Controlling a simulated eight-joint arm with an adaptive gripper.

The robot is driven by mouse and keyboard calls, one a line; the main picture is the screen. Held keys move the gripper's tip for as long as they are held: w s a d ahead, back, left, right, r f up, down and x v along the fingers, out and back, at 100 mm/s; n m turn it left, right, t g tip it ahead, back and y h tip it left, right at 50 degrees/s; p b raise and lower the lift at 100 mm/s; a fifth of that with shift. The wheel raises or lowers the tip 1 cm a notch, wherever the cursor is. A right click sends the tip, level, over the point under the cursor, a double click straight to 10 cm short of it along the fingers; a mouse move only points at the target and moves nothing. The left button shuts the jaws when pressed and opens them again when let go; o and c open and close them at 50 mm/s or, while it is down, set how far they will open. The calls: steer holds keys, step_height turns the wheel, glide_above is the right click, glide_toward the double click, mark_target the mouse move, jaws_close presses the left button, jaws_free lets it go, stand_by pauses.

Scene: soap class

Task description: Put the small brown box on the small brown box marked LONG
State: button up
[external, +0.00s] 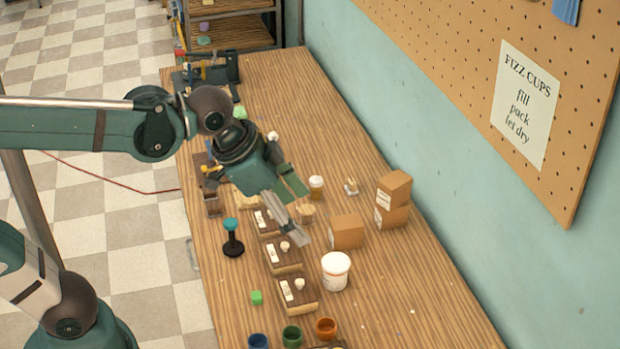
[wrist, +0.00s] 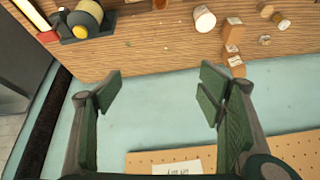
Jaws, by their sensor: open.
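Two small brown boxes are stacked near the wall in the external view: an upper box (external: 394,189) rests slightly turned on a lower box (external: 393,216). A third brown box (external: 346,232) stands apart, to their left on the bench. White labels show on the stacked boxes, but I cannot read which is marked LONG. Brown boxes also show at the right of the wrist view, where a single box (wrist: 232,33) lies above the stacked pair (wrist: 236,64). My gripper (external: 294,212) is open and empty, above the bench and left of the boxes; its fingers show in the wrist view (wrist: 160,92).
A white tub (external: 336,271) stands in front of the lone box. Several dark wooden blocks with white labels (external: 285,257) line the bench's middle, with a black stamp (external: 233,240) to their left. Small cups (external: 292,336) stand at the near end. The wall bounds the right side.

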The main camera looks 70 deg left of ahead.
steer(key=s+d+f+n+t, duration=0.1)
steer(key=s+d+f+n, duration=0.1)
steer(key=s, duration=0.6)
step_height(320, 180, down, 2)
steer(key=shift+s+d+f, duration=0.25)
steer(key=shift+d, duration=0.3)
